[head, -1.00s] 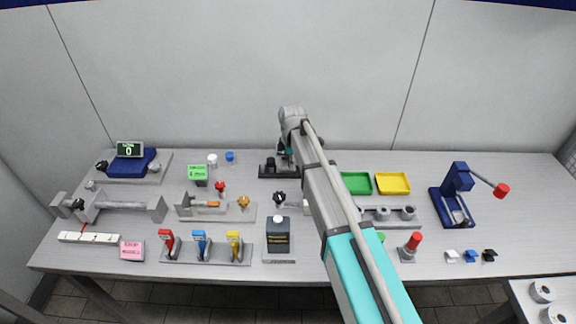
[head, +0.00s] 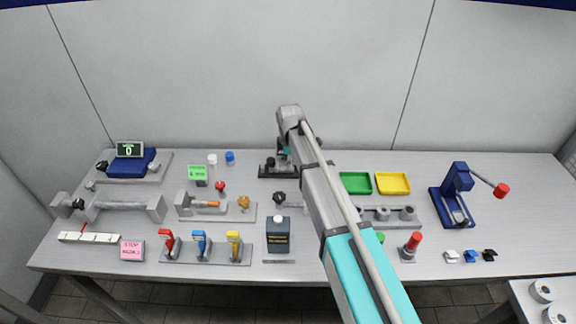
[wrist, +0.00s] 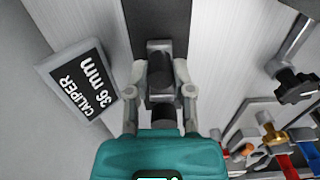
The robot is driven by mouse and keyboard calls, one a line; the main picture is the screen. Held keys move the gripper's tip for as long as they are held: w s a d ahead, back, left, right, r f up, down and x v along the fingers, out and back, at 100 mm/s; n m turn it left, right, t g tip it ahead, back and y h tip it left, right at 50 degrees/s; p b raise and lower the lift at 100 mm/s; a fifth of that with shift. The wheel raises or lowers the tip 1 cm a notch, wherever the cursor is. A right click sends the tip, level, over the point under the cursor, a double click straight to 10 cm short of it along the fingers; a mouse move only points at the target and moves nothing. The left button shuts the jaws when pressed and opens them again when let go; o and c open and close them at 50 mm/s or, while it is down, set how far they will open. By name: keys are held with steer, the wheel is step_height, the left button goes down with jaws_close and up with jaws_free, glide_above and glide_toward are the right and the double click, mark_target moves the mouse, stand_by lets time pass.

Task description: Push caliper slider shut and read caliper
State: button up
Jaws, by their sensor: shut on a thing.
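In the wrist view my gripper (wrist: 160,72) has one pale finger on each side of the dark caliper slider (wrist: 160,88) and is shut on it. The dark caliper bar (wrist: 158,15) runs away from the slider towards the top of the picture. The caliper readout (wrist: 80,88), on its left, reads "CALIPER 36 mm". In the head view the dark caliper (head: 268,171) stands at the back middle of the table. My gripper (head: 286,153) is over it there, small and partly hidden by my arm.
The green tray (head: 356,184) and yellow tray (head: 393,183) lie right of my arm.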

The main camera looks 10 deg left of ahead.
steer(key=shift+s+a, duration=0.2)
steer(key=shift+a, duration=0.6)
stand_by(1.5)
stand_by(0.7)
steer(key=o, duration=1.2)
steer(key=shift+o, duration=0.2)
steer(key=shift+r, duration=0.1)
step_height(320, 180, up, 9)
steer(key=p, duration=0.9)
stand_by(1.3)
steer(key=s+d+m, duration=0.6)
steer(key=d+m, duration=0.1)
steer(key=d, duration=0.5)
steer(key=s+d+m, duration=0.6)
steer(key=d, duration=0.7)
steer(key=s+d+m, duration=0.7)
steer(key=d, duration=0.6)
steer(key=shift+m, duration=0.3)
